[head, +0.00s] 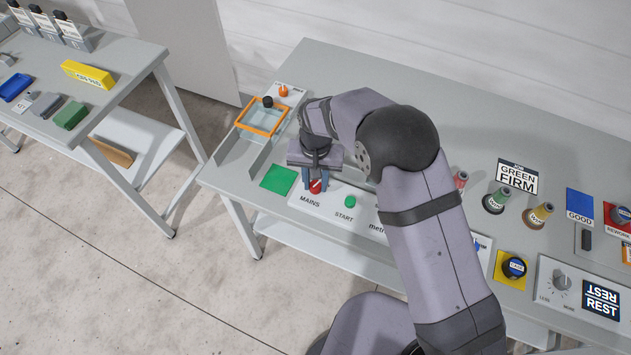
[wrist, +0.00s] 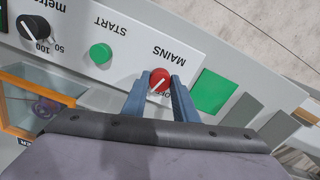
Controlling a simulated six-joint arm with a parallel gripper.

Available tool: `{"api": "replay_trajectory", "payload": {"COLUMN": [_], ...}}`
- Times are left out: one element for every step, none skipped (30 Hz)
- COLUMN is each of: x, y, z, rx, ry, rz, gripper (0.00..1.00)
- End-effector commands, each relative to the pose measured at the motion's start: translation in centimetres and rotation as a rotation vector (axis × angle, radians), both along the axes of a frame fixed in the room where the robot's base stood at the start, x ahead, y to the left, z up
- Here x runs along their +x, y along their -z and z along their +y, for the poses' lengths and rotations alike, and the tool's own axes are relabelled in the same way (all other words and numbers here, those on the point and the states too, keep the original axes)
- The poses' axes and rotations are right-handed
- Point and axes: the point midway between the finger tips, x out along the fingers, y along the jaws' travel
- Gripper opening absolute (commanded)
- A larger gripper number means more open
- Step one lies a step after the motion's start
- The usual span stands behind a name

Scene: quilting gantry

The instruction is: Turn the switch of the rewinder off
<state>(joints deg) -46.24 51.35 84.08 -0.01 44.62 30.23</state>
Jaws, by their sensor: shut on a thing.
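The red MAINS switch (head: 315,187) is a round knob on the white control panel (head: 330,204) on the grey bench. In the wrist view the red knob (wrist: 160,79) shows a pale pointer line running diagonally. My gripper (head: 317,181) reaches down to it from above. In the wrist view its two blue fingers (wrist: 160,92) stand one on each side of the knob, shut on it. Small lettering beside the knob is partly hidden by the fingers, so I cannot read the pointer's setting.
A green START button (head: 350,201) sits beside the switch, and a black dial (wrist: 34,31) lies beyond it. A green square (head: 278,180) is on the other side. An orange-framed clear panel (head: 245,127) stands behind.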

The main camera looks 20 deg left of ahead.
Motion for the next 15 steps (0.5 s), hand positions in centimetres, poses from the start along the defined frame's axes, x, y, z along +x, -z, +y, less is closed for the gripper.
{"api": "replay_trajectory", "payload": {"x": [0.1,0.1,0.1,0.1,0.1,0.09,0.09,0.09,0.09,0.09,0.09,0.1,0.09,0.1,0.11], "y": [-0.02,-0.02,-0.02,-0.02,-0.02,-0.02,-0.02,-0.02,-0.03,-0.04,-0.05,-0.06,-0.07,-0.08,-0.09], "z": [0.06,0.06,0.06,0.06,0.06,0.06,0.06,0.06,0.06,0.06,0.06,0.06,0.07,0.07,0.08], "rx": [0.002,0.002,0.002,0.002,0.002,0.002,0.002,0.002,0.002,0.002,0.002,0.002,0.002,0.002,0.002], "ry": [-0.037,-0.063,-0.099,-0.127,-0.155,-0.193,-0.222,-0.25,-0.288,-0.316,-0.345,-0.383,-0.411,-0.439,-0.475], "rz": [-0.003,-0.003,-0.003,-0.002,-0.002,-0.001,-0.001,-0.001,-0.001,-0.001,-0.001,-0.002,-0.002,-0.002,-0.003], "gripper": [0.04,0.04,0.04,0.04,0.04,0.04,0.04,0.04,0.04,0.04,0.04,0.04,0.04,0.04,0.04]}}
